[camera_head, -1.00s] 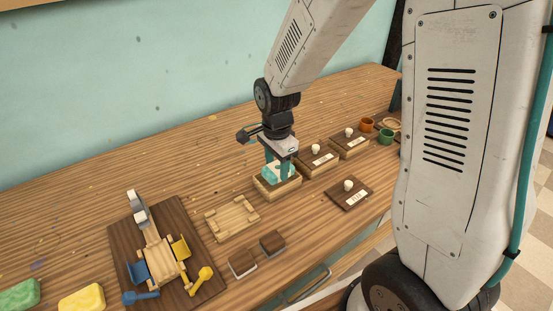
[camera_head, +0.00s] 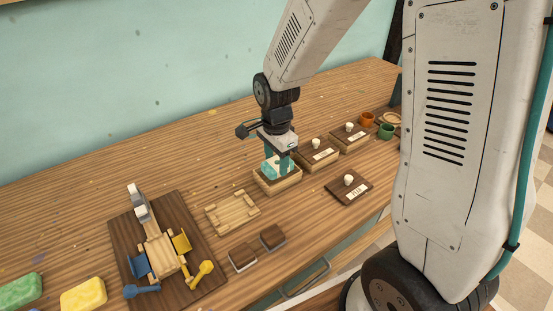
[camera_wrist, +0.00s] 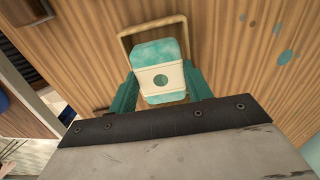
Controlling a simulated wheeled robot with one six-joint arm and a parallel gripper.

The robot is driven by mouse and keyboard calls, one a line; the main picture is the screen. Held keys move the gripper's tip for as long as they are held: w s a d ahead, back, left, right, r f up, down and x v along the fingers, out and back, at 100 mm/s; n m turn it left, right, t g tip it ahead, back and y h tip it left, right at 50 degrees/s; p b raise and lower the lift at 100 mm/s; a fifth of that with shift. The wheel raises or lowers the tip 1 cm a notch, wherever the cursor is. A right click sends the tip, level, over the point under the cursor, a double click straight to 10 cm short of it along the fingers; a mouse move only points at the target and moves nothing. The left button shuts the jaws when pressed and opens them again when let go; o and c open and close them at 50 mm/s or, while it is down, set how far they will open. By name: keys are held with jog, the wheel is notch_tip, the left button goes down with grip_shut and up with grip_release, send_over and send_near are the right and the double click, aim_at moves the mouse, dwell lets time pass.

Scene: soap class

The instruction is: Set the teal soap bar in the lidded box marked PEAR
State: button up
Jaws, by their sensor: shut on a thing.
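The teal soap bar (camera_head: 272,168) has a cream band with a round teal mark, clear in the wrist view (camera_wrist: 153,50). My gripper (camera_head: 281,168) is shut on it, one teal finger on each side of the band. The bar is at the mouth of an open wooden box (camera_head: 282,187), whose rim shows around its far end in the wrist view (camera_wrist: 124,47). I cannot tell whether the bar touches the floor of the box. A dark lid (camera_head: 339,193) with a white knob and a label lies on the table in front; its word is too small to read surely.
Two lidded boxes (camera_head: 316,158) (camera_head: 350,140) stand behind and right, near orange and green cups (camera_head: 385,131). A dark board (camera_head: 205,225) with tools and green and yellow bars (camera_head: 83,295) are further left.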

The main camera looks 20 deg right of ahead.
jog(key=shift+f, duration=0.6)
dwell(1.0)
jog(key=o, duration=1.5)
jog(key=shift+r, duration=3.05)
